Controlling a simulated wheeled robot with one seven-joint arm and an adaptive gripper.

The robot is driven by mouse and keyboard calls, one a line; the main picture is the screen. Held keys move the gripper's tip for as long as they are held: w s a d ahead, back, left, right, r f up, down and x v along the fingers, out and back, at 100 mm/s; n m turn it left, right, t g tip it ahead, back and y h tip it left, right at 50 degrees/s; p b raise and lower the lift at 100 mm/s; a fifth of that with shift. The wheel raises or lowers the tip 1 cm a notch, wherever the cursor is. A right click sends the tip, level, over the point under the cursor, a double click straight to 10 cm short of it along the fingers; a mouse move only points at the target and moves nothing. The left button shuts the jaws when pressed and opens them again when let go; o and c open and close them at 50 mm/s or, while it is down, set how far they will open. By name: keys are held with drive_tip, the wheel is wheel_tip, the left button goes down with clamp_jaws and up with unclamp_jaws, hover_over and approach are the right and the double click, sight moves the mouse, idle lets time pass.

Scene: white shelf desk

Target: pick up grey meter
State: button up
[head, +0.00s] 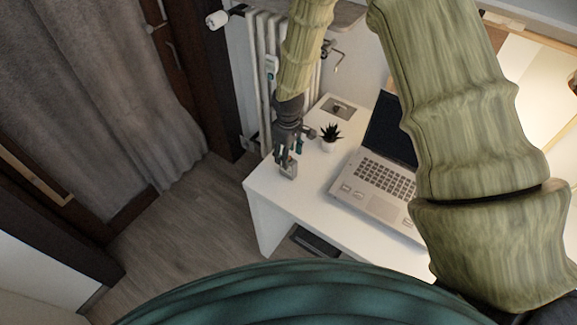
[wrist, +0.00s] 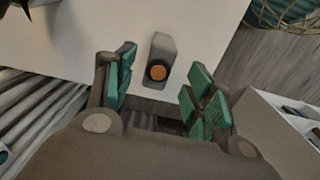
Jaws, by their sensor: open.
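The grey meter (wrist: 161,52) is a small grey box with a round orange spot, lying on the white desk (wrist: 208,30) near its edge in the wrist view. In the head view the grey meter (head: 289,168) shows at the left corner of the desk (head: 310,196), right below my gripper (head: 287,153). In the wrist view my gripper (wrist: 163,92) is open, with green-padded fingers spread apart. The meter appears between and beyond the fingertips, nothing held. I cannot tell the exact height of the fingers above it.
A small potted plant (head: 330,137) stands close to the right of my gripper. An open laptop (head: 377,180) takes up the desk's middle. A radiator (head: 262,75) is behind the desk. Grey floor (head: 190,225) lies left of the desk.

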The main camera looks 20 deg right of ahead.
sight(291, 173)
drive_tip(key=f, duration=0.1)
drive_tip(key=f+p, duration=0.1)
drive_tip(key=shift+w+f, duration=0.2)
drive_tip(key=shift+f, duration=0.1)
drive_tip(key=shift+s+f+p, duration=0.15)
drive_tip(key=shift+f+p, duration=0.45)
drive_tip(key=shift+f, duration=0.65)
drive_tip(key=c, duration=1.2)
